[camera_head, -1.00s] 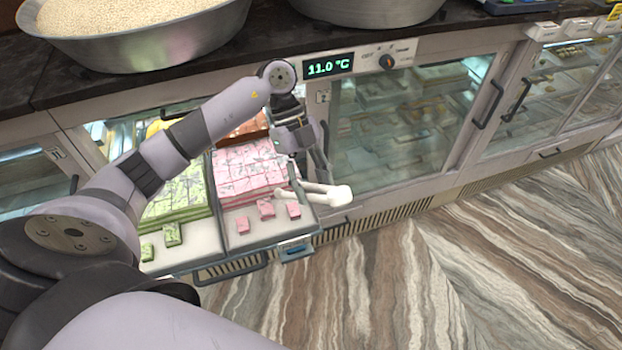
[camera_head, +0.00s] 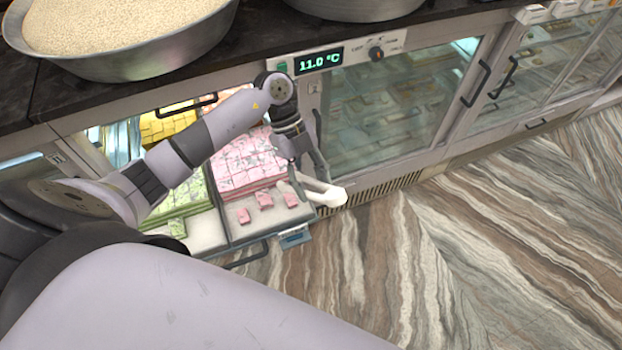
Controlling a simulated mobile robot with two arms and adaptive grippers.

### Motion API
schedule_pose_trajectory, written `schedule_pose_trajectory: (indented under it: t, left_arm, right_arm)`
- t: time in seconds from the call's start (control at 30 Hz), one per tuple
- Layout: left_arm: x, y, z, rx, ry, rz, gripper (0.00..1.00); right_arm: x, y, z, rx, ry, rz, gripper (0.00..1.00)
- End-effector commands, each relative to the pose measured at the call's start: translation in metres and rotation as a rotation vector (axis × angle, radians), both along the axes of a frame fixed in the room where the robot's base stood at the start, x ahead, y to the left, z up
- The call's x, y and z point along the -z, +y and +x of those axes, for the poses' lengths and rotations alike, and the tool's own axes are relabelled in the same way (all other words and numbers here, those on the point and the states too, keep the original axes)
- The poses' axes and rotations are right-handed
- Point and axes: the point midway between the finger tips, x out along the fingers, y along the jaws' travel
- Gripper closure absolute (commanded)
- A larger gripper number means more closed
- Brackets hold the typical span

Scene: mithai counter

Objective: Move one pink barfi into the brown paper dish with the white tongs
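A block of pink barfi (camera_head: 240,165) sits in the right part of the pulled-out tray (camera_head: 262,229). Three loose pink pieces lie in front of it: a left one (camera_head: 243,215), a middle one (camera_head: 264,199) and a right one (camera_head: 290,200). My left gripper (camera_head: 313,174) is over the tray's right edge, to the right of the pink block. It appears shut on the white tongs (camera_head: 327,193), whose rounded white end points right, past the tray. The tongs' other end is partly hidden by the gripper. The brown paper dish and my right gripper are not in view.
Green barfi (camera_head: 188,197) fills the tray's left part, with yellow sweets (camera_head: 168,121) behind. A glass cabinet door (camera_head: 395,110) stands at the right. Metal bowls, one with pale grains (camera_head: 115,25), stand on the dark counter above. The floor (camera_head: 470,250) is clear.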

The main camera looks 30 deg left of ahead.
Motion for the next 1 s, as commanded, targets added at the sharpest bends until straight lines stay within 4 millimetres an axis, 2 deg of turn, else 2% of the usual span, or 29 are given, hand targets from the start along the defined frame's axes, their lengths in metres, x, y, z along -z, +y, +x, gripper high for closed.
schedule_pose_trajectory:
  t: [0.27, 0.8, 1.0]
  left_arm:
    - [0.015, 0.0, 0.0, 0.0, 0.0, 0.0, 0.6]
    - [0.069, 0.0, 0.0, -0.001, 0.0, 0.0, 0.6]
    - [0.087, 0.0, 0.0, -0.001, 0.002, 0.001, 0.6]
  right_arm:
    - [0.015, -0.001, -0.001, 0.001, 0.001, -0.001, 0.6]
    - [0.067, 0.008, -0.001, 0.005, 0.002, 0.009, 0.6]
    - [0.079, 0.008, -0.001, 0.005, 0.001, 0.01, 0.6]
